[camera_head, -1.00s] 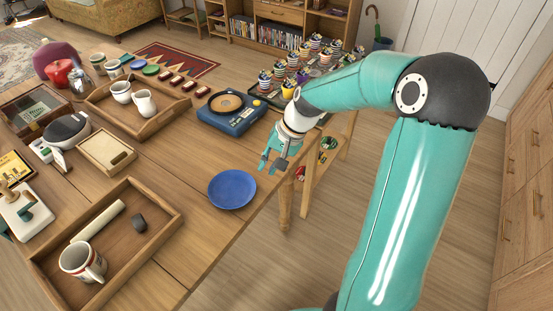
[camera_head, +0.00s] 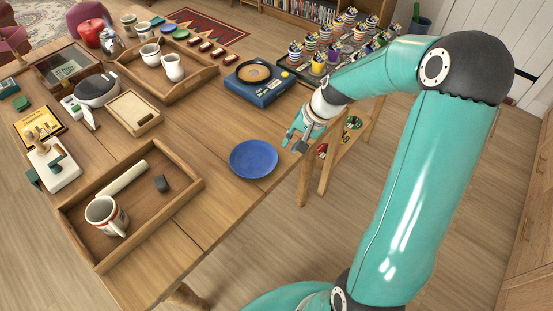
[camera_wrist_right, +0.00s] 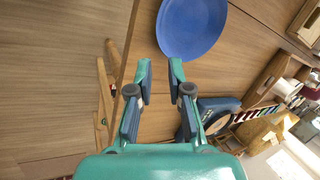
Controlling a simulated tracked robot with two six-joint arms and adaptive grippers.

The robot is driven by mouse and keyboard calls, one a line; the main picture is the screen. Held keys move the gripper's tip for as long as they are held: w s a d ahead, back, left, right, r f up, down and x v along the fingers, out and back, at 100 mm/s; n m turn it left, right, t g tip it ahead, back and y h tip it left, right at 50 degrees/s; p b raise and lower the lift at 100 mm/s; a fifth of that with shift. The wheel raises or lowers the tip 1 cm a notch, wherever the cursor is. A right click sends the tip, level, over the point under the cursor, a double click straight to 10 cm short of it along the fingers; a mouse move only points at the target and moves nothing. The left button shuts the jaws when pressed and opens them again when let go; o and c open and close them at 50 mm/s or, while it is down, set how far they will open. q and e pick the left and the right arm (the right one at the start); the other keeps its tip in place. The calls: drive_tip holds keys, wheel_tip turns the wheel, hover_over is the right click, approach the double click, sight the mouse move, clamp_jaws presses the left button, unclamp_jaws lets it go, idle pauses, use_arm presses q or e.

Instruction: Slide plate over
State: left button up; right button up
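A round blue plate (camera_head: 253,158) lies flat on the wooden table (camera_head: 205,205) near its right edge. My right gripper (camera_head: 294,141) hangs just right of the plate at the table edge, apart from it in the head view. In the right wrist view the plate (camera_wrist_right: 192,28) lies beyond the fingertips, and my right gripper (camera_wrist_right: 160,64) has its two fingers spread with nothing between them. My left gripper is not in either view.
A wooden tray (camera_head: 193,188) with a mug (camera_head: 104,216) stands left of the plate. Bare wood lies around the plate.

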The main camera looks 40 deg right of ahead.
sight(275, 163)
drive_tip(key=x, duration=1.1)
drive_tip(key=shift+w, duration=0.1)
clamp_jaws()
